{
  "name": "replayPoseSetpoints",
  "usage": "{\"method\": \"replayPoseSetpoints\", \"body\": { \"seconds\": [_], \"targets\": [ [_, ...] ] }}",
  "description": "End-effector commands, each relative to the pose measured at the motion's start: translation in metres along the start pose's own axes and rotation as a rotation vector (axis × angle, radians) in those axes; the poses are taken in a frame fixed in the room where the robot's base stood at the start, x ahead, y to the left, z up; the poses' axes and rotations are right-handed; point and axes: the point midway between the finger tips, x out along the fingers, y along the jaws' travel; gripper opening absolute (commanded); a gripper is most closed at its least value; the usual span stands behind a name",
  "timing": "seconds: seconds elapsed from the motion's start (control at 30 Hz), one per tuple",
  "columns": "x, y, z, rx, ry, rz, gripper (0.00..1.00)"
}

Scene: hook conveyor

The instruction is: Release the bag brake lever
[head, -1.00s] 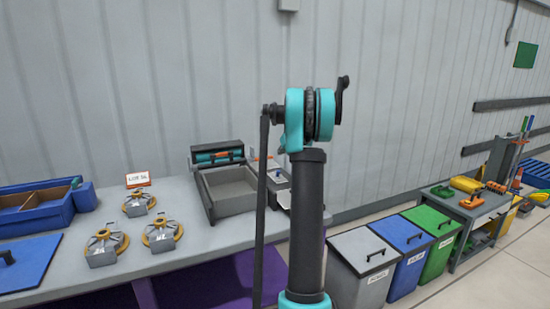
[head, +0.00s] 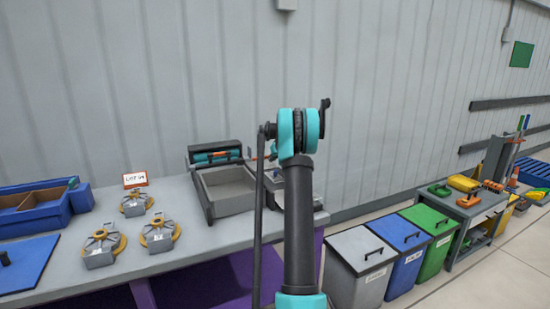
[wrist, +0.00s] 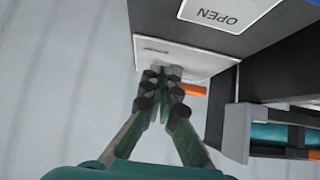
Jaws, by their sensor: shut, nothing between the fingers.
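My gripper (wrist: 163,75) is shut and empty in the wrist view, with its fingertips close to a white labelled plate (wrist: 205,60) on a dark unit. An orange bar (wrist: 192,90), which looks like the lever, sticks out just right of the fingertips. Part of it is hidden behind the fingers, and I cannot tell whether they touch it. A second plate reading OPEN (wrist: 225,14) lies above. In the head view my arm hides the gripper, and a small orange piece (head: 271,150) shows left of the arm beside the grey tray unit (head: 228,201).
The bench (head: 190,262) holds several yellow-rimmed fixtures (head: 160,236), a lot sign (head: 135,180) and a blue divided box (head: 30,215). Grey, blue and green lidded bins (head: 360,245) stand right of the bench. A tool cart (head: 475,205) is farther right.

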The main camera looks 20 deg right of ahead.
Motion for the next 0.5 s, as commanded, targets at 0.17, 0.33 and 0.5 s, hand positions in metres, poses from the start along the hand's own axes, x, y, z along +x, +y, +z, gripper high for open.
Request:
{"method": "replayPoseSetpoints", "body": {
  "seconds": [0.17, 0.33, 0.5],
  "targets": [
    [0.017, -0.001, -0.016, -0.002, 0.000, -0.001, 0.00],
    [0.023, -0.001, -0.022, -0.001, 0.000, -0.001, 0.00],
    [0.024, -0.001, -0.023, -0.001, 0.000, -0.001, 0.00]
  ]
}}
